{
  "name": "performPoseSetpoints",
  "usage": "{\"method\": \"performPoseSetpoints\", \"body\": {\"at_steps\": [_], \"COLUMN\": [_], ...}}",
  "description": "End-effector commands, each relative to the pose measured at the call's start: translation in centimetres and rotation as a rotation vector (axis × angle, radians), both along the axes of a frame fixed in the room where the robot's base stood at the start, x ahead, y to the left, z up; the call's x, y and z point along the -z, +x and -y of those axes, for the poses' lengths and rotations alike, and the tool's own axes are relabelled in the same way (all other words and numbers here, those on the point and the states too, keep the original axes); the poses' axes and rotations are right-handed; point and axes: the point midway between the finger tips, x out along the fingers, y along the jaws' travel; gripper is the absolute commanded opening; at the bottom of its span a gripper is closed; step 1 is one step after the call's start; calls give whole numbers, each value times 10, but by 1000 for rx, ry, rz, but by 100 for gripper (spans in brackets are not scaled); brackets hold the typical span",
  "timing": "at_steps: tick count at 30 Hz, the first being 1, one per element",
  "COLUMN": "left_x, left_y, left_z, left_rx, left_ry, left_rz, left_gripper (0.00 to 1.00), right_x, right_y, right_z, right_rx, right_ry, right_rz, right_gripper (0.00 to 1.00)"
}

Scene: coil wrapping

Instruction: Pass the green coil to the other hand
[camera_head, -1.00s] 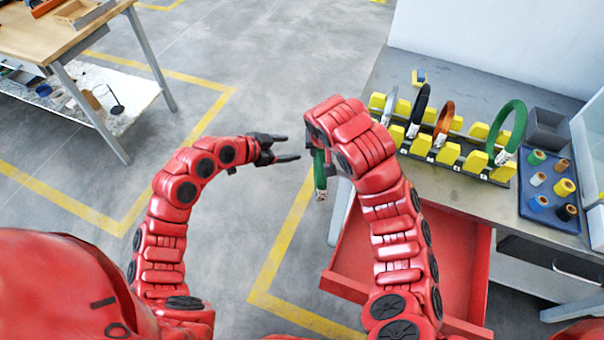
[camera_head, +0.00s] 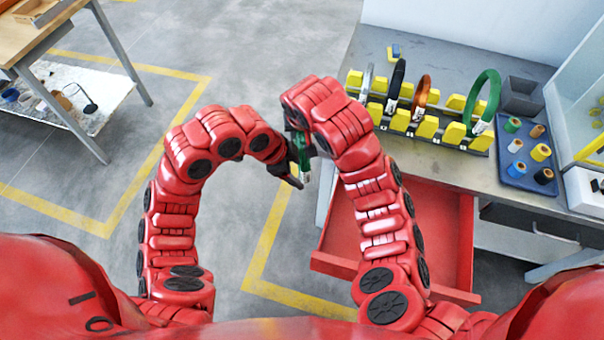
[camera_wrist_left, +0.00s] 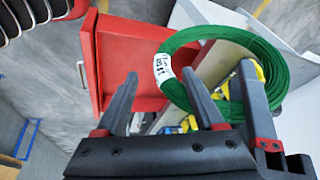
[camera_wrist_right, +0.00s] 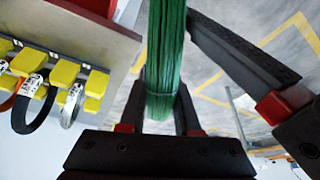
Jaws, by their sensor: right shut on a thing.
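The green coil (camera_head: 303,153) hangs from my right gripper, with a white label on it. In the right wrist view my right gripper (camera_wrist_right: 160,88) is shut on the coil's strands (camera_wrist_right: 165,45). In the head view my right forearm hides most of that gripper. My left gripper (camera_head: 291,168) is right beside the coil, on its left. In the left wrist view my left gripper (camera_wrist_left: 159,74) is open. The labelled edge of the coil (camera_wrist_left: 168,78) shows between its fingers, and one finger overlaps the ring. I cannot tell whether they touch.
The workbench (camera_head: 425,58) at right bears a yellow-block rack (camera_head: 428,127) with several coils and a blue tray (camera_head: 512,178) of spools. A red drawer (camera_head: 425,225) stands open below it. Another table (camera_head: 50,35) is at far left.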

Motion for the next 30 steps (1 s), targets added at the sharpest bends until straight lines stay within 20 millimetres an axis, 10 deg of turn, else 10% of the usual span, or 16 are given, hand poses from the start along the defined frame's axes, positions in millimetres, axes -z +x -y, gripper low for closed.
{"method": "performPoseSetpoints", "body": {"at_steps": [9, 20, 30], "left_x": [40, 44, 44], "left_y": [7, 9, 8], "left_z": [17, 18, 19], "left_rx": [4, 3, 6], "left_ry": [-1, -1, -4], "left_rz": [-5, 0, -2], "left_gripper": [69, 69, 12], "right_x": [-2, -2, -2], "right_y": [0, 0, 1], "right_z": [-2, -2, -2], "right_rx": [-2, -2, -2], "right_ry": [4, 4, 5], "right_rz": [4, 4, 6], "right_gripper": [0, 0, 0]}}
